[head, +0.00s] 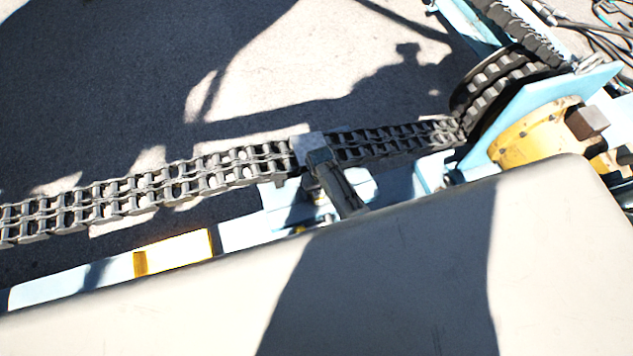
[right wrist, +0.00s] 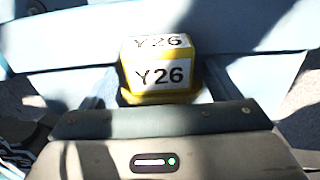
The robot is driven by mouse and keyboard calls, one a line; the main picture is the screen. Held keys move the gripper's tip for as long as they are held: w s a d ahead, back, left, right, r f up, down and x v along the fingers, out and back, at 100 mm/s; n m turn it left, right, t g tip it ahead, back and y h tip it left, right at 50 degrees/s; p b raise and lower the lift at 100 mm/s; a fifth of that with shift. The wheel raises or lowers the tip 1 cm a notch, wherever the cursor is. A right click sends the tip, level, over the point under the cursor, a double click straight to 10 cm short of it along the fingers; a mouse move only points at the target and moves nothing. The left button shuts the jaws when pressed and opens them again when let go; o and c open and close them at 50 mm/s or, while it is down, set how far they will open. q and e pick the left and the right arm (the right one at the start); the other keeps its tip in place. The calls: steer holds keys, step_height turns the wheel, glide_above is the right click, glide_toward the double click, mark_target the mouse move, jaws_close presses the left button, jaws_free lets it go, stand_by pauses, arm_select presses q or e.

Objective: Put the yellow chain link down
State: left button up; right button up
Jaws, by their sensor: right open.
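A yellow block with white faces marked Y26 (right wrist: 160,72), which I take to be the yellow chain link, shows in the right wrist view. It sits against a light blue frame, just beyond the dark edge of my right gripper (right wrist: 155,122). My right gripper is open; its fingertips cannot be made out, and I cannot tell whether they touch the block. In the head view, a dark double-row chain (head: 130,192) runs from the left to a toothed wheel (head: 495,85). A grey block (head: 308,148) sits on the chain. My left gripper is not in view.
A yellow hub (head: 530,130) and light blue plate stand beside the wheel. A light blue beam (head: 65,285) with a yellow-edged white patch (head: 180,251) runs below the chain. Loose cables (head: 600,40) lie at the top right. Bare ground lies behind the chain.

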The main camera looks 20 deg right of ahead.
steer(key=c, duration=1.4)
steer(key=shift+r, duration=0.1)
steer(key=shift+c, duration=0.4)
steer(key=shift+r, duration=0.15)
